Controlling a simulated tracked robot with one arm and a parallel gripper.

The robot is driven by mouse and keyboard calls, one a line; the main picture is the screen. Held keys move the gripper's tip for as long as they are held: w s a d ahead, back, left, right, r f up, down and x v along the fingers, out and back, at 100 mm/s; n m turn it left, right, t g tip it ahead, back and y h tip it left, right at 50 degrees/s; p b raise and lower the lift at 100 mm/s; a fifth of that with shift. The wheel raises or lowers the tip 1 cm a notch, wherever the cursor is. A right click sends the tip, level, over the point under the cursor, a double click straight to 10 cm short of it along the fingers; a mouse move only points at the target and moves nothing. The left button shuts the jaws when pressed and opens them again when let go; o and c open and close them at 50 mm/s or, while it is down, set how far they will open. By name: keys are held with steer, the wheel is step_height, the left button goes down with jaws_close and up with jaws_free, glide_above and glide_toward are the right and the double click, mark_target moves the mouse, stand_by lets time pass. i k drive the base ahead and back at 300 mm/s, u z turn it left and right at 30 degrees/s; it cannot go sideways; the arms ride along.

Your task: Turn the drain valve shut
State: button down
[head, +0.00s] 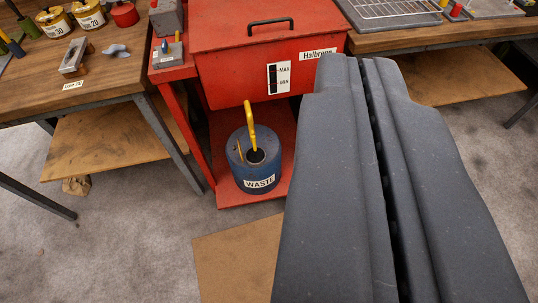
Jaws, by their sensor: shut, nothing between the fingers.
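A red tank (225,70) with a black handle on top stands between two benches. It has a MAX/MIN level gauge (278,78) and a label that looks like "Halbronn". Below it a blue drum (242,171) marked WASTE stands on a red base shelf. A yellow curved pipe or hose (250,124) rises from the drum's opening toward the tank's underside. I cannot make out a drain valve; my gripper hides the tank's right part. My gripper (360,72) fills the right of the view, fingers together with only a thin dark slit, apart from the drum.
The left wooden bench (105,80) holds yellow cans (88,15), a red can (124,13) and small parts. The right bench (430,35) carries a wire rack (395,6). A brown board (235,262) lies on the grey carpet in front. The carpet at lower left is clear.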

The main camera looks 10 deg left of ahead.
mark_target(252, 131)
steer(key=z, duration=0.1)
steer(key=k, duration=1.6)
steer(key=u, duration=0.6)
steer(key=i, duration=1.4)
steer(key=z, duration=0.4)
